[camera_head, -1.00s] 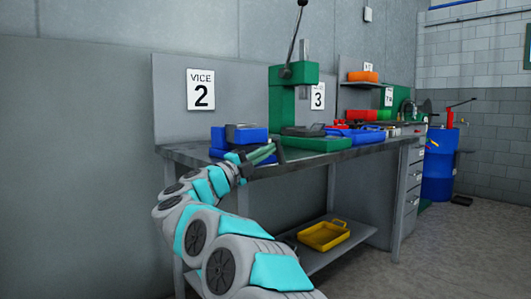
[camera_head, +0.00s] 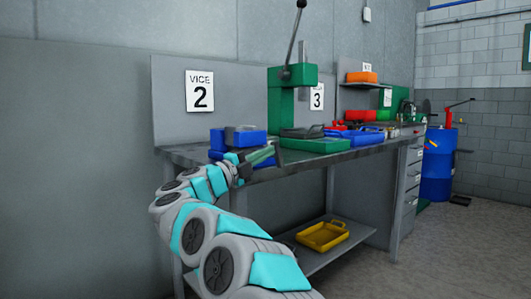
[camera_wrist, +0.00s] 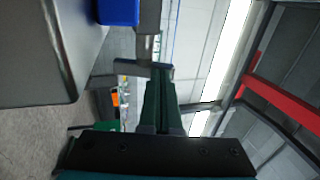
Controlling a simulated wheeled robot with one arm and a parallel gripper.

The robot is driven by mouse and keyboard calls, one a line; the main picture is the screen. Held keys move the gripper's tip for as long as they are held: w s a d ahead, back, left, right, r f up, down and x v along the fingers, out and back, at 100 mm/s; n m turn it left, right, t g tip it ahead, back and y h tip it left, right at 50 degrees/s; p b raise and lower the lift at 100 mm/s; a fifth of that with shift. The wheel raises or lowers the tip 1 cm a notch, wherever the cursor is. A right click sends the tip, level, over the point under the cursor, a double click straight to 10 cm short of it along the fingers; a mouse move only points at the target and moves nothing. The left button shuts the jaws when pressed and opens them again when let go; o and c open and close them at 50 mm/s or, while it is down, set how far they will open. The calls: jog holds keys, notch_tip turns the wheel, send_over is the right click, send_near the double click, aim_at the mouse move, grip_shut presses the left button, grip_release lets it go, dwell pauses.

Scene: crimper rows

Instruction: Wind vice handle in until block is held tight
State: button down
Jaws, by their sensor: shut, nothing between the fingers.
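The blue vice (camera_head: 217,140) sits on the bench's left end under a sign reading VICE 2. A grey piece shows at its top; I cannot tell whether this is the block or a jaw. In the wrist view the blue vice body (camera_wrist: 118,12) is at the top, with a grey screw end beside it. The vice handle (camera_wrist: 138,68) is a dark grey bar crossing that end. My gripper (camera_head: 270,154) is at the bench's front edge by the handle. Its green fingers (camera_wrist: 160,82) are shut, with tips at the bar; whether they touch it is unclear.
The bench (camera_head: 330,154) has a green press (camera_head: 293,100) behind and right of my gripper, with blue and red items farther right. A yellow tray (camera_head: 323,236) lies on the lower shelf. A blue drum (camera_head: 438,165) stands at the far right. Floor in front is clear.

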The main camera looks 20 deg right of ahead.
aim_at(274, 142)
jog(key=shift+r+y+p, duration=0.3)
jog(key=shift+p, duration=0.3)
jog(key=y+p, duration=0.1)
jog(key=r+p, duration=0.1)
jog(key=p, duration=0.1)
jog(key=shift+d+g+y, duration=0.3)
jog(key=shift+g+y, duration=0.1)
jog(key=shift+w+r+p, duration=0.1)
jog(key=shift+r+p, duration=0.05)
jog(key=shift+p, duration=0.35)
jog(key=shift+w+d+r+p, duration=0.1)
jog(key=shift+d+r+p, duration=0.2)
jog(key=shift+d, duration=0.05)
jog(key=shift+w+d+r+p, duration=0.15)
jog(key=shift+d+r+p, duration=0.15)
jog(key=shift+d, duration=0.15)
jog(key=shift+w+d, duration=0.15)
jog(key=shift+d, duration=0.15)
jog(key=shift+r, duration=0.15)
